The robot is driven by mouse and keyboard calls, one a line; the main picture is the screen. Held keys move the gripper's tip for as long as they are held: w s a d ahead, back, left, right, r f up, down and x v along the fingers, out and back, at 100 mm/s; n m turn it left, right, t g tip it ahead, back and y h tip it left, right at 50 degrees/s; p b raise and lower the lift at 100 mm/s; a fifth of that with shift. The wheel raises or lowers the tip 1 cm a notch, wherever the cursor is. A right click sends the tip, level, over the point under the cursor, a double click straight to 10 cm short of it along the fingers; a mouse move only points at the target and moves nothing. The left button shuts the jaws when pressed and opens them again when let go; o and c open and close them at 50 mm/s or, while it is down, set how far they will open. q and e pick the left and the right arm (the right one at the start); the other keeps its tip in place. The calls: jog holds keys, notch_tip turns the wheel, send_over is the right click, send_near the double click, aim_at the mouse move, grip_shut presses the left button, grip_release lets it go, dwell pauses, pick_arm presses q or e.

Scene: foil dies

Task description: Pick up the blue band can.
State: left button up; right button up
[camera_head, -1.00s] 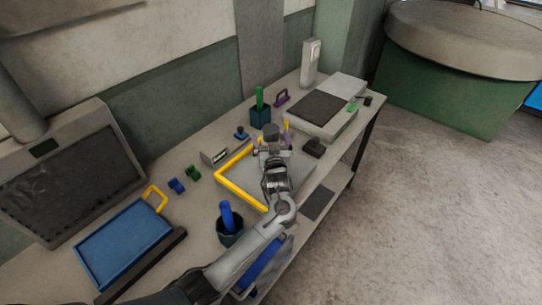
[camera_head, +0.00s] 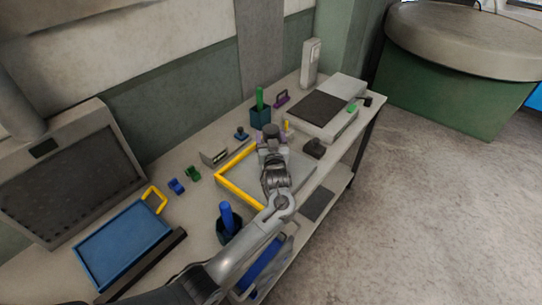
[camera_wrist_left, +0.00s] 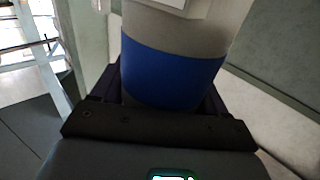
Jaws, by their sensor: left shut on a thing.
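The blue band can (camera_wrist_left: 172,78) fills the middle of the left wrist view, a pale grey cylinder with a wide blue band. My left gripper (camera_wrist_left: 165,92) is shut on it, with dark fingers on both sides of the band. In the head view my left gripper (camera_head: 271,138) is over the far part of the yellow-edged tray (camera_head: 238,188). The can's blue band is hidden there, and I cannot tell whether the can touches a surface. My right gripper is not in view.
A dark pot with a green rod (camera_head: 260,112) stands just behind the gripper. A black stamp-like block (camera_head: 314,148) is to its right. A pot with a blue rod (camera_head: 228,222) stands nearer, beside my forearm. A blue tray (camera_head: 125,245) lies at the left.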

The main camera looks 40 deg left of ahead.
pick_arm(q)
grip_shut()
jog(key=shift+r, duration=0.15)
